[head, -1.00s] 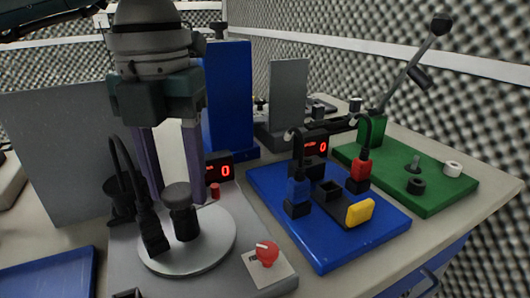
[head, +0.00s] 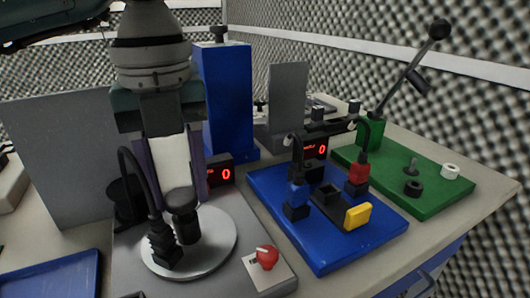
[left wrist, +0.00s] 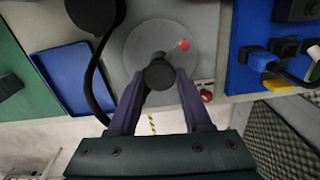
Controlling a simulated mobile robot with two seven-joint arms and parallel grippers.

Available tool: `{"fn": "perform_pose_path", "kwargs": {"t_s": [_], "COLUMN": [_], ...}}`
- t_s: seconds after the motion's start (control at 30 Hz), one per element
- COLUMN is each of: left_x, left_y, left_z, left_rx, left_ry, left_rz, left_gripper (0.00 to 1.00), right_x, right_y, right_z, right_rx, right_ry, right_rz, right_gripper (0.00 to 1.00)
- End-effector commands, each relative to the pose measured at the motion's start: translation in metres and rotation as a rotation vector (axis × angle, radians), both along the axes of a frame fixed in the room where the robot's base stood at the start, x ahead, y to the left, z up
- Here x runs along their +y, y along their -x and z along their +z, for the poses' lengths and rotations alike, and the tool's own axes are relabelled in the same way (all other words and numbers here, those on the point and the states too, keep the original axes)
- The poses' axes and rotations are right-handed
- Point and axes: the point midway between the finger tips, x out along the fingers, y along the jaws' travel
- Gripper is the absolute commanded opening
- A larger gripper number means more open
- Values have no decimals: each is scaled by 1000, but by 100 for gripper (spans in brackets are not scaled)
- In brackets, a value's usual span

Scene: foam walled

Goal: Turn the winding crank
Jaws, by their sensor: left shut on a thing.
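The winding crank is a pale grey disc (head: 218,246) on a grey base plate, with an upright black knob (head: 183,226) standing off its centre. My left gripper (head: 180,198) reaches down from above, with its fingers at the knob and shut on it. In the left wrist view the knob (left wrist: 159,74) sits between the two purple fingertips, and the disc (left wrist: 140,45) with a red mark lies beyond. My right gripper is out of view.
A red knob switch (head: 267,257) stands on the base plate's front right corner. A red-digit display (head: 220,171) and a tall blue block (head: 224,100) stand behind. A blue board (head: 330,245) with plugs and a green lever board (head: 440,200) lie right. A blue tray (head: 50,275) lies front left.

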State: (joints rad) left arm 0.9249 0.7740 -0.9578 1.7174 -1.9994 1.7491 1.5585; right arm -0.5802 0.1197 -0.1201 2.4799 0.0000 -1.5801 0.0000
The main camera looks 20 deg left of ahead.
Motion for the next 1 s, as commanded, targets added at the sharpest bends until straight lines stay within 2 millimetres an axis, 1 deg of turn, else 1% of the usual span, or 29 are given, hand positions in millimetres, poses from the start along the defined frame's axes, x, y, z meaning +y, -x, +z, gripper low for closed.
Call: {"fn": "perform_pose_path", "kwargs": {"t_s": [0.03,1.0], "left_x": [-1,-1], "left_y": [0,0], "left_z": [3,3], "left_rx": [-1,0], "left_ry": [4,4], "left_rz": [20,506], "left_gripper": [0,0], "right_x": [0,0], "right_y": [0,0], "right_z": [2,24], "right_rx": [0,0], "right_ry": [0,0], "right_rz": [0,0], "right_gripper": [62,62]}}
